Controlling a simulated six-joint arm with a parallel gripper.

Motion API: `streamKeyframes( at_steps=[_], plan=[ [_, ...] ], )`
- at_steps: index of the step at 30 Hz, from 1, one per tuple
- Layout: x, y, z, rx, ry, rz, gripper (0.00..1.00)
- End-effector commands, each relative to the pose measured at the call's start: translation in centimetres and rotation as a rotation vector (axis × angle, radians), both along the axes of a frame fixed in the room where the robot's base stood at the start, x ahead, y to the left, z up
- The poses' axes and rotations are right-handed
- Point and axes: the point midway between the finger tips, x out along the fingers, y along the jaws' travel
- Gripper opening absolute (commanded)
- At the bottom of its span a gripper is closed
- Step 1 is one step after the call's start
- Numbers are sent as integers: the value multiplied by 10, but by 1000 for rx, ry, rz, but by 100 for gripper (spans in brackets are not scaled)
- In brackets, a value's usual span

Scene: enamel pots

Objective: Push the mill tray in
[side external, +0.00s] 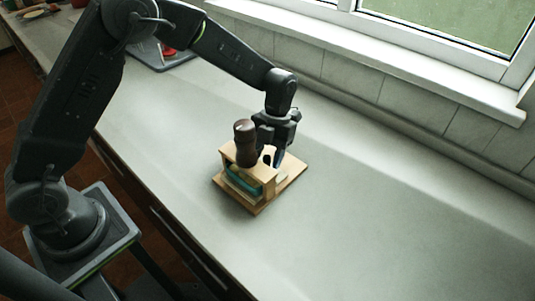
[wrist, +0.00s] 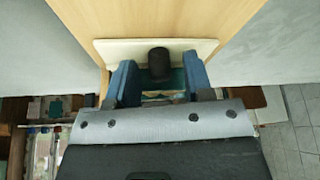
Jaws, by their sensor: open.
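The wooden mill stand (side external: 270,190) sits on the counter with a dark brown mill (side external: 245,143) upright on top. A teal part (side external: 243,184), perhaps the tray's body, shows inside the stand's near side. In the wrist view, a cream panel (wrist: 112,48), likely the tray's front, has a dark knob (wrist: 160,65) at its middle. My gripper (side external: 277,158) points down at the right side of the stand. Its blue fingers (wrist: 158,72) are apart, one on each side of the knob; I cannot tell whether they touch it. How far the tray sticks out is unclear.
The grey counter (side external: 370,220) is clear around the stand. A grey tray (side external: 170,57) with red items lies at the back left, behind my arm. A tiled wall and window sill (side external: 400,72) run along the back. The counter's front edge drops to drawers.

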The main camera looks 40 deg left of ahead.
Motion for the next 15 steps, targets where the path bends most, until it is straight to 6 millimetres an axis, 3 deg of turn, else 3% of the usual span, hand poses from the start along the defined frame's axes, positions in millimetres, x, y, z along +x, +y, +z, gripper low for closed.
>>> streamKeyframes(
  at_steps=[8,15],
  plan=[
    [7,2,15,-1,-3,1,47],
    [26,7,62,-1,-7,1,47]
  ],
)
